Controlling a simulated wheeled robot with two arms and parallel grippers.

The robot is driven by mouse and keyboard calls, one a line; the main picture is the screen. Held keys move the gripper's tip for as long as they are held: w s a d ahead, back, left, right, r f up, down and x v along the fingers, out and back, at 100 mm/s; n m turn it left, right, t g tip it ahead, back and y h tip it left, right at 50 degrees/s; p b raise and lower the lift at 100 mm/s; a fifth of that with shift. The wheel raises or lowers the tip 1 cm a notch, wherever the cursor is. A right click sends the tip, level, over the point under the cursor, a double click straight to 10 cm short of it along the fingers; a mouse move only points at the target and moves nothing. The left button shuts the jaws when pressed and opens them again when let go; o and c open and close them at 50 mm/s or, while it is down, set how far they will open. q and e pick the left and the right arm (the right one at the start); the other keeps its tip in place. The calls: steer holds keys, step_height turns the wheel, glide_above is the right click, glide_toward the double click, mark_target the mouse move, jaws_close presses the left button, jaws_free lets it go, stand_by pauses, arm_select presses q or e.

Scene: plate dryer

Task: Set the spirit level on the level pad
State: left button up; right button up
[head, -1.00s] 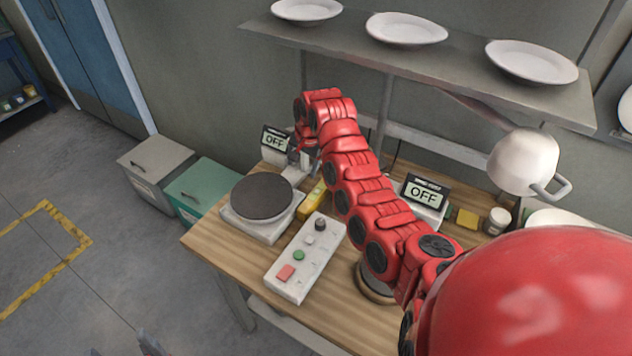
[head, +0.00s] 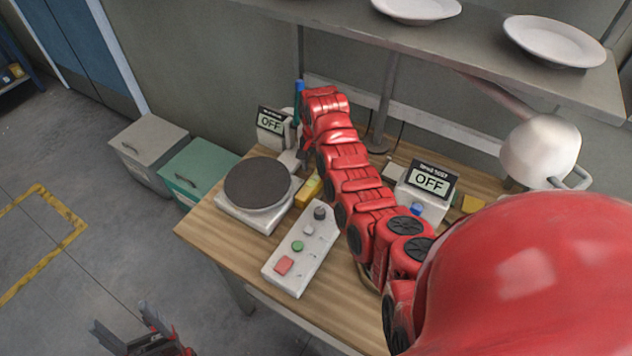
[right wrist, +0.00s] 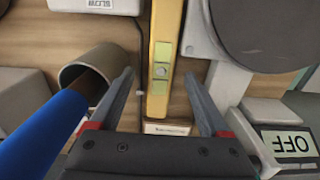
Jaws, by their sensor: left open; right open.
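The yellow spirit level (head: 308,190) lies on the wooden bench between the turntable-like unit and my right arm, partly hidden in the head view. In the right wrist view the level (right wrist: 162,65) runs lengthwise, with a greenish vial window in its middle. My right gripper (right wrist: 160,78) is open and empty, its fingers on either side of the level and apart from it. In the head view its fingers are hidden behind the arm. My left gripper (head: 128,328) is open and empty, low at the left over the floor. I cannot make out the level pad for sure.
A unit with a dark round plate (head: 256,184) and a button panel (head: 300,248) stand beside the level. A tube (right wrist: 96,70) and a blue rod (right wrist: 40,135) are close to my right gripper. OFF displays (head: 271,121) (head: 430,180) stand behind. A shelf (head: 350,37) hangs above.

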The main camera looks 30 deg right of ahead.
mark_target(316, 177)
steer(key=shift+s+f, duration=0.1)
steer(key=shift+w+f+p, duration=0.25)
steer(key=shift+f+p, duration=0.95)
steer(key=shift+f, duration=1.55)
jaws_close()
